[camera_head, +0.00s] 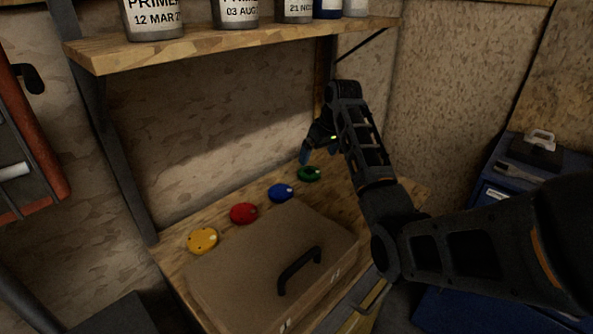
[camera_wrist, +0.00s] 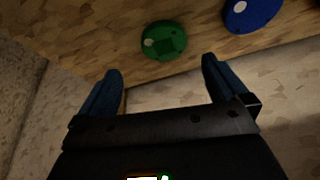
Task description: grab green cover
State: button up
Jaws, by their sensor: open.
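The green cover (camera_head: 309,174) is a small round disc lying on the wooden tabletop, at the far right end of a row of coloured covers. In the wrist view the green cover (camera_wrist: 164,41) sits just beyond the gap between the fingers, near the top of the picture. My gripper (camera_head: 304,155) is above the back of the table, close to the green cover. In the wrist view my gripper (camera_wrist: 160,82) shows two blue fingers spread apart with nothing between them.
A blue cover (camera_head: 281,193) lies beside the green one, then a red cover (camera_head: 244,213) and a yellow cover (camera_head: 203,240). A brown case (camera_head: 240,275) with a black handle lies in front. A shelf (camera_head: 230,45) with several cans hangs above; the wall is close behind.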

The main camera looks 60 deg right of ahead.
aim_at(310, 172)
jog(key=x, duration=0.5)
jog(key=p+x, duration=0.1)
jog(key=x, duration=0.1)
jog(key=shift+w+a+f, duration=0.2)
jog(key=shift+a, duration=0.1)
jog(key=c, duration=1.2)
